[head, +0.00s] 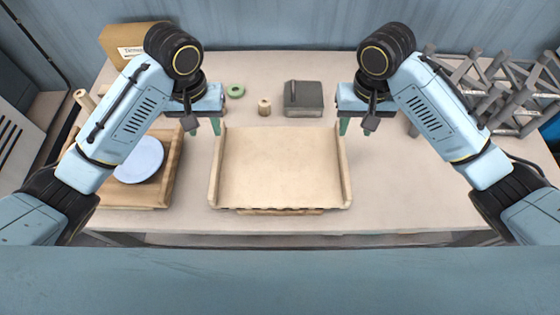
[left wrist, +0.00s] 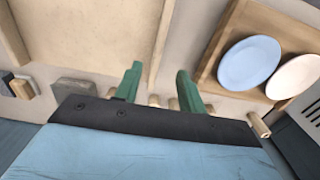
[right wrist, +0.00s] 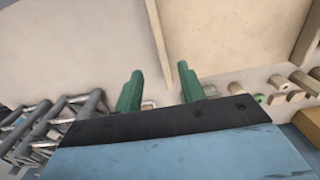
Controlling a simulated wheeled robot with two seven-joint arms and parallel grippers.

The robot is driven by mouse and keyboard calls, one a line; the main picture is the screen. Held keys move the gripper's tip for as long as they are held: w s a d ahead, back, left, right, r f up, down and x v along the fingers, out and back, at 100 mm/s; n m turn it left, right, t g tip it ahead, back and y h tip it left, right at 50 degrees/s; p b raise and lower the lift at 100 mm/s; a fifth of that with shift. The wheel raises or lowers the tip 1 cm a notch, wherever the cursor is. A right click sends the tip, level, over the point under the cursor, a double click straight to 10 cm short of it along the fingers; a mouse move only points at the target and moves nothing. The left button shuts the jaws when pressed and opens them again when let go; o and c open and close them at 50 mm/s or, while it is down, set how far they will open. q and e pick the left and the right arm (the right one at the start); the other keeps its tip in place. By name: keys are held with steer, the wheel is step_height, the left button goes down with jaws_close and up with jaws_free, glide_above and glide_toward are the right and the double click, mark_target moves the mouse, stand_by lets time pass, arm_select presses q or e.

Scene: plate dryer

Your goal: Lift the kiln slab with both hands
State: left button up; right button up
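The kiln slab (head: 280,165) is a flat cream board with a raised rail along its left and right sides, lying level in the middle of the table. My left gripper (head: 203,126) is open and empty above the far end of its left rail. In the left wrist view that rail (left wrist: 161,45) runs in line with the gap between the fingers. My right gripper (head: 356,127) is open and empty by the far end of the right rail. In the right wrist view that rail (right wrist: 157,40) also lines up with the finger gap. Neither gripper visibly touches the slab.
A wooden tray (head: 165,190) with pale plates stands left of the slab. A grey block (head: 303,98), a small wooden peg (head: 264,107) and a green ring (head: 236,90) lie behind it. A grey metal rack (head: 490,90) fills the back right. The right front table is clear.

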mark_target(216, 156)
arm_select(q)
step_height(216, 156, down, 13)
steer(key=shift+f, duration=0.15)
arm_select(e)
step_height(216, 156, down, 13)
steer(key=shift+w+f, duration=0.1)
steer(key=shift+f, duration=0.05)
arm_select(q)
jaws_close()
arm_select(e)
jaws_close()
arm_select(q)
steer(key=shift+w, duration=0.1)
arm_select(e)
steer(key=shift+w, duration=0.1)
stand_by(0.6)
